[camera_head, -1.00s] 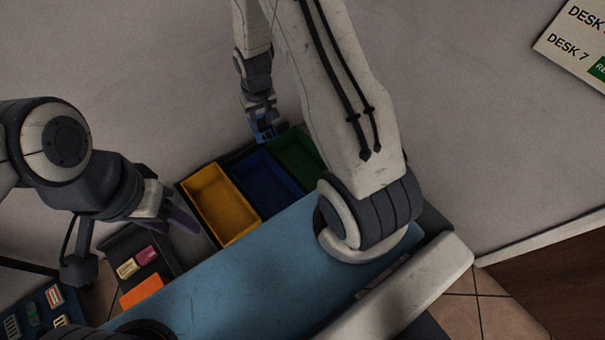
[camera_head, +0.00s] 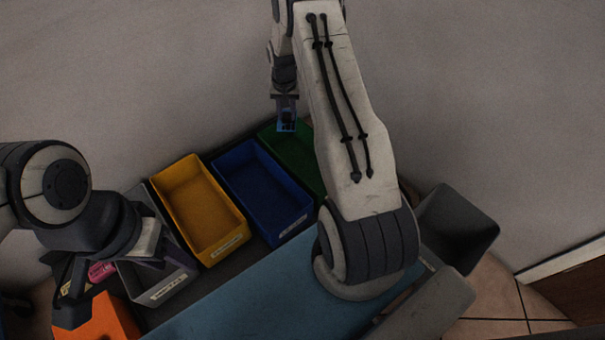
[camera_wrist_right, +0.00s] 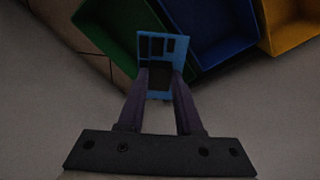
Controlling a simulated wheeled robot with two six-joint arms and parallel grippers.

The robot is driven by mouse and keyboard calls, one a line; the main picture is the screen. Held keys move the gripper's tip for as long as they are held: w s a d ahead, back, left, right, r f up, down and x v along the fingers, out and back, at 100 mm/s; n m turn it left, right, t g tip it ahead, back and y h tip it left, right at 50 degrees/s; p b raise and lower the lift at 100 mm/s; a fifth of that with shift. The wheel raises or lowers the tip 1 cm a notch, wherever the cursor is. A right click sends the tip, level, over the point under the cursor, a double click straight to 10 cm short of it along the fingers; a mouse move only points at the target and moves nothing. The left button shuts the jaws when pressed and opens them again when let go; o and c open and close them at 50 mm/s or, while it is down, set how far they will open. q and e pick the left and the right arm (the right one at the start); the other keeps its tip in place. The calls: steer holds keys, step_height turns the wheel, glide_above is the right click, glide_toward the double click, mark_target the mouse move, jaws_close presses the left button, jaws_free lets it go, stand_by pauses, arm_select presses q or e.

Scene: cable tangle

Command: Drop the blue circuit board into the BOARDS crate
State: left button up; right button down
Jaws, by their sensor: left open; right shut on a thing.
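The small blue circuit board (camera_head: 286,124) with dark chips is held in my right gripper (camera_head: 286,106) at the back, near the back edges of the blue and green crates. In the right wrist view the board (camera_wrist_right: 158,62) sits between the two fingers of the right gripper (camera_wrist_right: 159,85), in front of the green and blue crates. It is in the air. My left gripper (camera_head: 168,258) is open over the grey crate (camera_head: 168,285) at the left. The crates' labels are too small to read, so I cannot tell which is the BOARDS crate.
The yellow crate (camera_head: 230,243), blue crate (camera_head: 297,230) and green crate (camera_head: 284,143) stand in a row; my right arm partly covers the green one. The blue mat (camera_head: 260,295) is clear.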

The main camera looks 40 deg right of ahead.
steer(key=d+f+m+b, duration=0.1)
steer(key=d+f+b, duration=0.2)
steer(key=f+b, duration=0.4)
steer(key=w+d+f+m+b, duration=0.1)
steer(key=d+f+b, duration=0.2)
steer(key=f+b, duration=0.4)
steer(key=d+f+m+b, duration=0.1)
steer(key=d+f+b, duration=0.3)
steer(key=f+b, duration=0.4)
steer(key=shift+w+f, duration=0.15)
steer(key=shift+f, duration=0.6)
steer(key=c, duration=0.5)
jaws_free()
steer(key=shift+r, duration=0.15)
step_height(320, 180, up, 10)
steer(key=a+p, duration=0.1)
steer(key=p, duration=0.5)
steer(key=shift+s, duration=0.4)
